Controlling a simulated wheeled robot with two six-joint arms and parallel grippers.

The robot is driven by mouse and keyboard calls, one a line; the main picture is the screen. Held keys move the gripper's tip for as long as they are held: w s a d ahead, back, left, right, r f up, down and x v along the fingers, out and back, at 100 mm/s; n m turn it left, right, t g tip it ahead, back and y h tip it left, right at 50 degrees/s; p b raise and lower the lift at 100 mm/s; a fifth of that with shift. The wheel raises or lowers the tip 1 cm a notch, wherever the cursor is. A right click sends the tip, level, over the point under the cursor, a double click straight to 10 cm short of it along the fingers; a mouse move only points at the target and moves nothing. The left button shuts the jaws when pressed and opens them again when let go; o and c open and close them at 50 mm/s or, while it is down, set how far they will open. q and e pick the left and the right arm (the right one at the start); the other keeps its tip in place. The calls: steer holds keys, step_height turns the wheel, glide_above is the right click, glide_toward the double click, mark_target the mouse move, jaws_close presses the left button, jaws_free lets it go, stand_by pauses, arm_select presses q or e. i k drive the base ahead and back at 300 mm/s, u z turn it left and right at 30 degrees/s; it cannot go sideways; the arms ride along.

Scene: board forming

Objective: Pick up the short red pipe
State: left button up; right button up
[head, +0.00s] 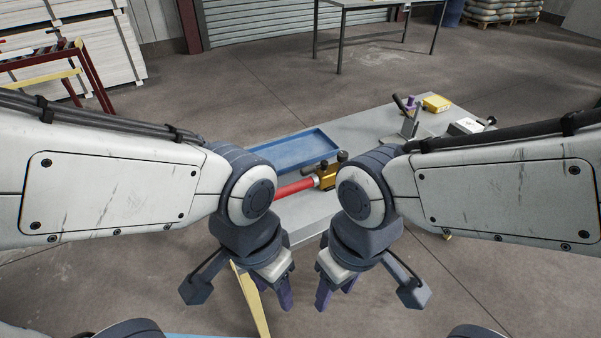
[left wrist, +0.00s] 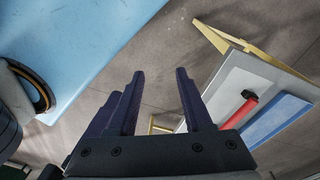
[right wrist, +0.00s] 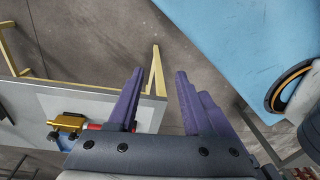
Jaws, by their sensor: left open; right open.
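A red pipe (head: 296,188) lies on the grey table, partly hidden behind my left arm, with its right end at a yellow tool or clamp (head: 327,178). The red pipe also shows in the left wrist view (left wrist: 237,113), with a dark end. In the right wrist view only a bit of red (right wrist: 95,127) shows beside my finger. My left gripper (head: 273,292) is open and empty, pointing down in front of the table, apart from the pipe. My right gripper (head: 337,292) is open and empty beside it, also apart from the pipe.
The grey table (head: 360,130) holds a blue tray (head: 300,150), a yellow box (head: 436,103) and dark tools. A red and yellow rack (head: 85,75) with rods stands at left. A light blue surface (left wrist: 75,40) lies near my grippers. A second table (head: 375,4) stands farther back.

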mark_target(326, 182)
steer(key=i, duration=0.3)
steer(key=z, duration=0.05)
steer(key=k, duration=0.5)
steer(key=u, duration=2.1)
steer(key=i, duration=1.3)
steer(key=z, duration=1.8)
